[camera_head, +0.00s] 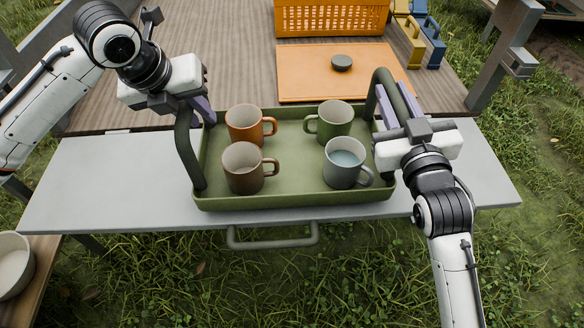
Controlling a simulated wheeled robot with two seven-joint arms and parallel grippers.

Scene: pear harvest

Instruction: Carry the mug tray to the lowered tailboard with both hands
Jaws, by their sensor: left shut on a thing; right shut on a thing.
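The green mug tray (297,200) is level over the grey lowered tailboard (100,180); I cannot tell whether it touches. Four-sided and low-walled, it has a tall dark handle at each end. On it stand upright an orange mug (243,128), a brown mug (242,177), a green mug (335,127) and a grey-blue mug (343,172) with pale liquid inside. My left gripper (199,108) is shut on the tray's left handle (186,150). My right gripper (388,108) is shut on the right handle (400,92). The fingertips are partly hidden.
Behind, on the wooden bed (230,60), are an orange mat (310,85) with a dark round object (342,62), an orange crate (330,20), and yellow (413,45) and blue (433,48) items. The tailboard's left part is bare. A pale bowl (12,265) stands at lower left.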

